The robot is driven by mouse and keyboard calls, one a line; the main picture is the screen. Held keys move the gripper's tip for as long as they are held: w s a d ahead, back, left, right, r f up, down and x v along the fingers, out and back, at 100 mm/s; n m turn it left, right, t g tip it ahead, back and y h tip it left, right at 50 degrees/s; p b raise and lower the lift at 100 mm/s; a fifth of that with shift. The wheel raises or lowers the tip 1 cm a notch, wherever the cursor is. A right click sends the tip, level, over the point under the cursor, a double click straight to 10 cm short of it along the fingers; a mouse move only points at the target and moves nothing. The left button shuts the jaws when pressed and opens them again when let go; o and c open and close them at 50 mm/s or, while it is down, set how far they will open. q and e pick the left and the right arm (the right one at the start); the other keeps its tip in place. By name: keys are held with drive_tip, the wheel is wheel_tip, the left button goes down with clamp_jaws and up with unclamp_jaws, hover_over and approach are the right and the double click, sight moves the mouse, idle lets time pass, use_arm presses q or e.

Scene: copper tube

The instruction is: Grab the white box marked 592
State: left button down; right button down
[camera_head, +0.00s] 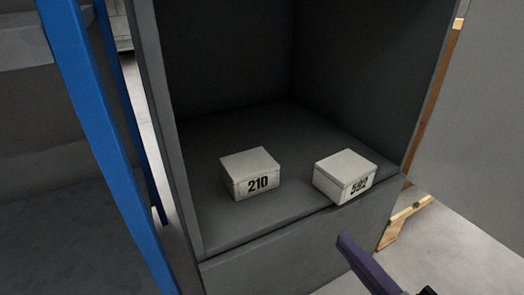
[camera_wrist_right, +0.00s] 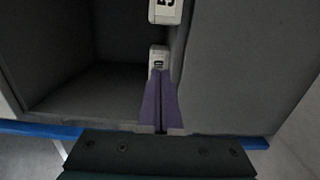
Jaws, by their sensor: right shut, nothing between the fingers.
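The white box marked 592 (camera_head: 345,177) sits at the right front edge of the grey cabinet's shelf, turned at an angle, with its front corner at or slightly over the edge. In the right wrist view a white box with partly cut-off digits (camera_wrist_right: 166,10) at the top edge appears to be it. My right gripper (camera_head: 343,240) has purple fingers, shut and empty, in front of the cabinet and below the box, apart from it. The shut fingers also show in the right wrist view (camera_wrist_right: 160,74). My left gripper is not in view.
A second white box marked 210 (camera_head: 250,173) stands left of it on the shelf (camera_head: 290,125); it appears beyond my fingertips in the wrist view (camera_wrist_right: 158,57). Cabinet walls enclose the shelf at the sides and back. A blue post (camera_head: 105,150) stands at left.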

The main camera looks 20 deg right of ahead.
sight(340, 193)
drive_tip(key=w+b, duration=0.3)
drive_tip(key=w, duration=0.4)
drive_tip(key=shift+w+a+f, duration=0.1)
drive_tip(key=shift+w+f, duration=0.05)
drive_tip(key=shift+w, duration=0.15)
drive_tip(key=d, duration=0.1)
drive_tip(key=w+d+b, duration=0.1)
drive_tip(key=shift+w+d, duration=0.25)
drive_tip(key=shift+d, duration=0.75)
drive_tip(key=shift+r, duration=0.2)
drive_tip(key=shift+w+a, duration=0.1)
drive_tip(key=shift+w+d, duration=0.15)
drive_tip(key=shift+d, duration=0.7)
drive_tip(key=shift+a, duration=0.1)
